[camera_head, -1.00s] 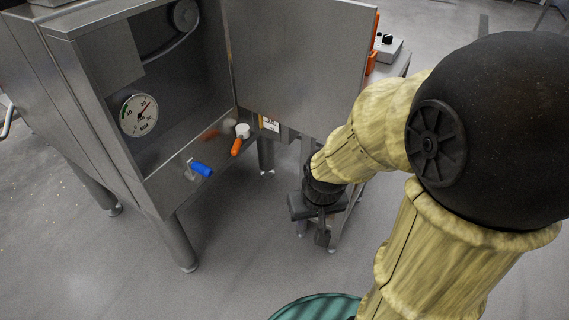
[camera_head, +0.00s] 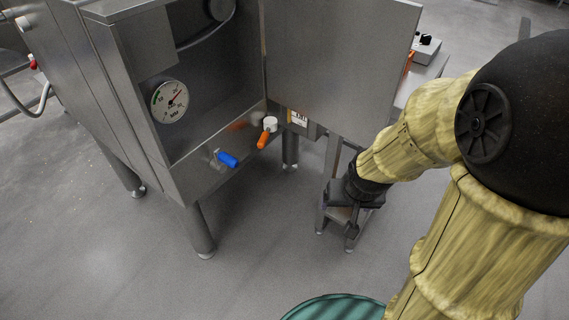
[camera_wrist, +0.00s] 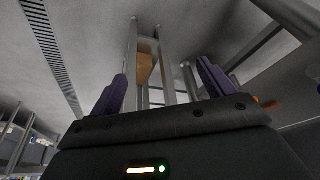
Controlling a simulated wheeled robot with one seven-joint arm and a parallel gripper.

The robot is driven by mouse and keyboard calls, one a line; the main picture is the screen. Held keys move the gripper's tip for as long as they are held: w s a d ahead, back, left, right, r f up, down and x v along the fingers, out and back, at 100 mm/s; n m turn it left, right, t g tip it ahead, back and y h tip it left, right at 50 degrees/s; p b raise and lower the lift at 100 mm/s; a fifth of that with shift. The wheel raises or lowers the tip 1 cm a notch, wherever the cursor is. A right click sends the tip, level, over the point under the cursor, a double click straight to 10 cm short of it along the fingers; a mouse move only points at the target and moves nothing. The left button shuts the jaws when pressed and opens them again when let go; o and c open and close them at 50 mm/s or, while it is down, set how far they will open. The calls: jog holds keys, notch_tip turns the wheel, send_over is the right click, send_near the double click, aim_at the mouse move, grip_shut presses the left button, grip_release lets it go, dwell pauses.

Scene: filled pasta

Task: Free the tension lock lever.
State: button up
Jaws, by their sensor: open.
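Two levers show in the open machine cabinet in the head view, and I cannot tell which is the tension lock lever. One has an orange grip (camera_head: 263,140) hanging below a white round hub (camera_head: 270,124). The other has a blue grip (camera_head: 228,159) on a metal valve stem, lower and to the left. My gripper (camera_head: 352,229) is right of and below both levers, apart from them. In the wrist view my gripper (camera_wrist: 163,74) has its two dark fingers spread, with nothing between them. Neither lever can be made out clearly there.
A pressure gauge (camera_head: 170,101) sits on the cabinet's inner wall. The open metal door (camera_head: 335,65) stands above and left of my arm. A metal stand with a control box (camera_head: 424,46) is behind my arm. Floor (camera_head: 265,250) is clear in front of the machine.

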jog(key=w+a+f+m+t, duration=0.2)
jog(key=w+t, duration=0.1)
jog(key=w, duration=0.6)
jog(key=m+t+y+p, duration=0.1)
jog(key=m+t+y, duration=0.7)
jog(key=m+y, duration=0.15)
send_near(263, 140)
jog(key=f, duration=0.2)
jog(key=shift+s+d+r+n, duration=0.2)
jog(key=shift+s+d+n, duration=0.1)
jog(key=shift+d+n, duration=0.15)
jog(key=shift+r+x, duration=0.2)
jog(key=shift+x, duration=5.8)
jog(key=shift+r, duration=0.1)
